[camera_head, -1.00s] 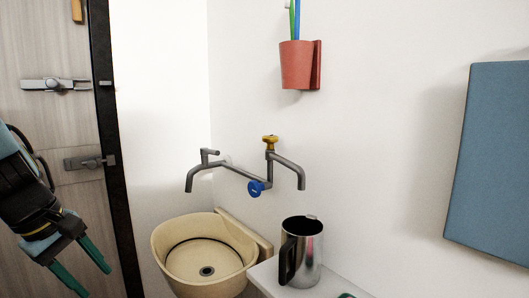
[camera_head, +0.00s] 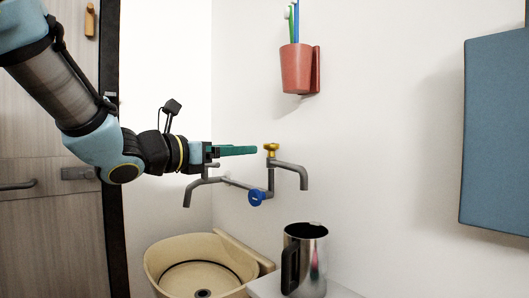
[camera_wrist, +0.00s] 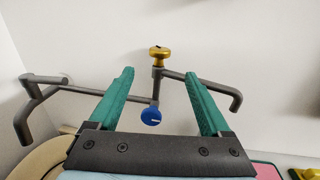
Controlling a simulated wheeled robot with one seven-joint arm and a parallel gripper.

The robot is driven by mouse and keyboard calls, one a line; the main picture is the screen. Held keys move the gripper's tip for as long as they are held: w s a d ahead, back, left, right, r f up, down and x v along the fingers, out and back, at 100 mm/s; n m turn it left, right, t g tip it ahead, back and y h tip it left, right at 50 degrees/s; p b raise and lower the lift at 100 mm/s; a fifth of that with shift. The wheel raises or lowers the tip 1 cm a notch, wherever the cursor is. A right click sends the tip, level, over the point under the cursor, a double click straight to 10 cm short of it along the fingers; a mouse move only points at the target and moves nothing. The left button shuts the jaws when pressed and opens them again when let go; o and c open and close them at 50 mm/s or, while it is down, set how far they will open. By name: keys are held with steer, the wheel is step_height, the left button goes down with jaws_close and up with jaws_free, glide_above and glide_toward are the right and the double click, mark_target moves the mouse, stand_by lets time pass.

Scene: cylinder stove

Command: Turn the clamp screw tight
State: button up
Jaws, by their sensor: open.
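I cannot say for certain which part is the clamp screw. A grey wall pipe with two bent spouts (camera_head: 291,166) carries a yellow knob (camera_head: 271,149) on top and a blue knob (camera_head: 256,197) lower down. In the wrist view the yellow knob (camera_wrist: 159,52) and the blue knob (camera_wrist: 151,117) show between the finger lines. My gripper (camera_head: 256,150) is open and empty, level with the yellow knob and just left of it in the head view. In the wrist view its green fingers (camera_wrist: 159,73) stand apart, with the knobs beyond them.
A cream basin (camera_head: 160,268) sits below the pipe. A metal jug (camera_head: 313,262) stands on a white ledge (camera_head: 264,287) to its right. A red cup (camera_head: 296,68) with toothbrushes hangs above. A blue panel (camera_head: 495,140) is at right. A yellow item (camera_wrist: 305,173) lies lower right.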

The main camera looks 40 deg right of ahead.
mark_target(271, 150)
steer(key=d+p, duration=0.1)
steer(key=d, duration=0.8)
steer(key=shift+w+d, duration=0.3)
steer(key=shift+w, duration=0.05)
jaws_close()
